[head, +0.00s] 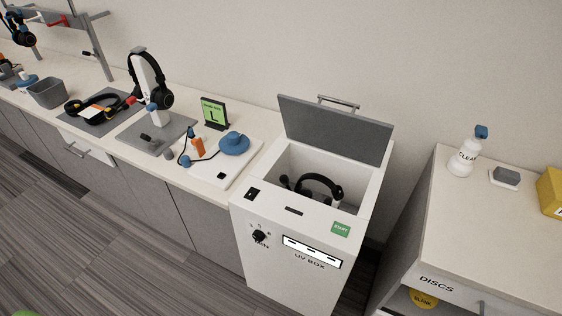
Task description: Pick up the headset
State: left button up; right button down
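One black headset (320,186) lies inside the open UV box (257,239), its headband arching up and its lower part hidden by the box's front wall. A second black headset (165,98) hangs on a white stand (150,75) on the long counter. A third headset (82,107) with orange parts lies on a grey mat (103,121) to the left of the stand. Another dark headset (20,33) hangs at the far upper left. Neither of my grippers is in view.
The UV box's grey lid (335,131) stands raised at the back. A green sign (213,112) and a white board (222,176) with a blue round piece (235,143) are on the counter (258,122). A spray bottle (465,155) stands on the right cabinet (480,218). Striped floor (110,230) is clear in front.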

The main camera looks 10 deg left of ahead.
aim_at(283, 179)
jog(key=j+z, duration=0.5)
jog(key=z, duration=0.15)
jog(key=k+j+z, duration=0.1)
jog(key=z, duration=0.25)
jog(key=j, duration=0.1)
